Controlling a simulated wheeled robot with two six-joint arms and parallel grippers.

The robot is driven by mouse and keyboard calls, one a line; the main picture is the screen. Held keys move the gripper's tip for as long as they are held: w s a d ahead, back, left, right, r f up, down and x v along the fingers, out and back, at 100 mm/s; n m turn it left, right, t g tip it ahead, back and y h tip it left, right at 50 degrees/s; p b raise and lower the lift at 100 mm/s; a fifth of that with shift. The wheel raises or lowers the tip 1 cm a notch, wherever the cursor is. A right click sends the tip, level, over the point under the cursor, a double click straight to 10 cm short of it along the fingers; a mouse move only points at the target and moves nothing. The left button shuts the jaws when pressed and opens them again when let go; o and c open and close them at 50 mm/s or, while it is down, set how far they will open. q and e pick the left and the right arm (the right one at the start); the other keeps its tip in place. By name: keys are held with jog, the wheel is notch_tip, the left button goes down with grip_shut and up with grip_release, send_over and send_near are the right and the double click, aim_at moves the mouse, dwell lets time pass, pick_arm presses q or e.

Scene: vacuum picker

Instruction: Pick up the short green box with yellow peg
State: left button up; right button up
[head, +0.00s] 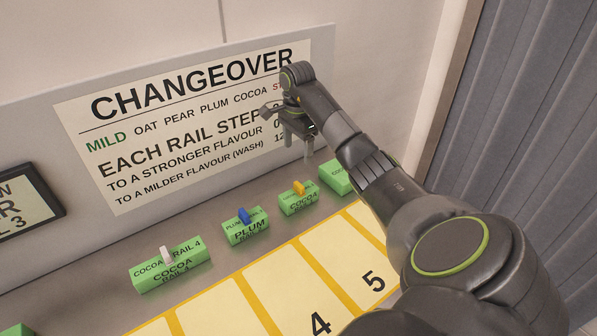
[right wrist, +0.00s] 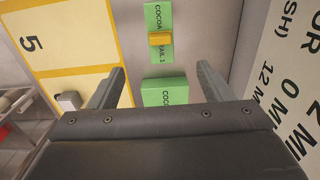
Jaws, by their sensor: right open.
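The short green box with a yellow peg (head: 298,203) stands on the grey ledge, in the row of green boxes. In the right wrist view the box (right wrist: 153,18) lies beyond my fingertips, with its yellow peg (right wrist: 160,39) across its top and COCOA RAIL 1 lettering. My right gripper (head: 297,143) is open and empty, above and behind the row in the head view. In the right wrist view its spread fingers (right wrist: 160,68) flank another green box (right wrist: 165,92), apart from it. My left gripper is not in view.
A long green box with a white peg (head: 168,268) and one with a blue peg (head: 245,229) stand to the left. Another green box (head: 335,177) is partly behind my arm. Yellow-framed numbered panels (head: 310,288) lie in front. A CHANGEOVER sign (head: 130,150) stands behind.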

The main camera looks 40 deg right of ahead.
aim_at(299, 184)
notch_tip(299, 184, down, 10)
jog(key=b, duration=0.8)
jog(key=shift+f+b, duration=0.2)
jog(key=shift+b, duration=0.15)
jog(key=shift+f, duration=0.35)
jog(key=f+p, duration=0.1)
jog(key=f, duration=0.1)
jog(key=f+p, duration=0.1)
jog(key=f, duration=0.1)
jog(key=shift+d+f, duration=0.2)
jog(key=shift+f, duration=0.45)
jog(key=shift+c, duration=0.4)
jog(key=c, duration=1)
jog(key=shift+r, duration=0.1)
jog(key=shift+c, duration=0.2)
